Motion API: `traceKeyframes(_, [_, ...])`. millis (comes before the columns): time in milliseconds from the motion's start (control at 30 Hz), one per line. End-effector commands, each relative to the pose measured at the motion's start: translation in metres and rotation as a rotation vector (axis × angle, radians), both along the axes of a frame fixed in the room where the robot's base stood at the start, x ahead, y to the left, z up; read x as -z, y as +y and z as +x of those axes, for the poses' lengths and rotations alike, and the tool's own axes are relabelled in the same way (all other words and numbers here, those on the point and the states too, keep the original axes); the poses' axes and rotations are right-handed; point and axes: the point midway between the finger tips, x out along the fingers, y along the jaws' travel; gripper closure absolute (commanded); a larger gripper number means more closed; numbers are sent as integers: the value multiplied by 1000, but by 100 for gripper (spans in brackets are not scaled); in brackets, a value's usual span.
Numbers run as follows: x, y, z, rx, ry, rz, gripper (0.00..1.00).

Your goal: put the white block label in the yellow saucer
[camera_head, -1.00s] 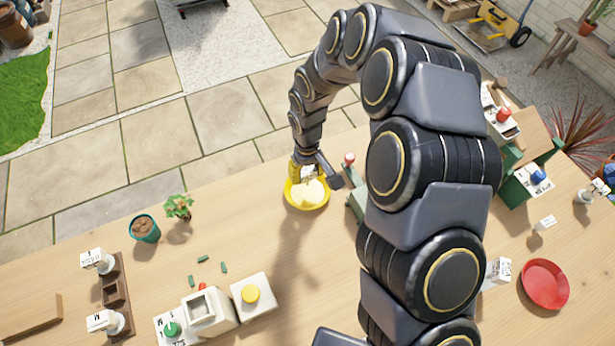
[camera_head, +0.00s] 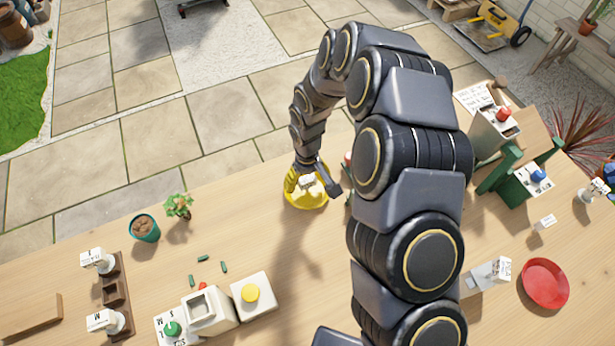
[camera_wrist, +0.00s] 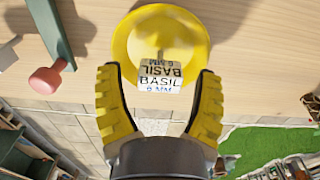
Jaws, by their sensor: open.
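The yellow saucer (camera_head: 306,204) lies near the far edge of the table in the head view, and also shows in the wrist view (camera_wrist: 126,48). The white block label (camera_wrist: 159,76), printed BASIL 6 MM, shows over the saucer's near part in the wrist view; in the head view it is a small white shape (camera_head: 307,181) within the saucer's outline. My gripper (camera_wrist: 160,92) is open, its yellow fingers spread on either side of the label with gaps. Whether the label's base touches the saucer is hard to tell. My arm hides part of the table.
A red plate (camera_head: 545,284) and white labelled blocks stand at the right. A green stand (camera_head: 508,172) is behind them. A potted plant pot (camera_head: 145,228), a seedling (camera_head: 179,207) and white boxes (camera_head: 252,296) are left. A pink-red knob (camera_wrist: 46,79) is beside the saucer.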

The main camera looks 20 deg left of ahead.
Motion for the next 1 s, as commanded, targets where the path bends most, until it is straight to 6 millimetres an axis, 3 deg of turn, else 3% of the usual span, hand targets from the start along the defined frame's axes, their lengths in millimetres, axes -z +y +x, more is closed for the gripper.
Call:
traceKeyframes(167, [-17,1,1,0,-4,4,33])
traceKeyframes(500, [-89,2,1,1,-6,5,33])
traceKeyframes(633, [-109,1,0,-1,-4,3,33])
traceKeyframes(800, [-121,1,-1,0,-1,1,33])
traceKeyframes(1000, [-123,1,-1,0,1,-1,33])
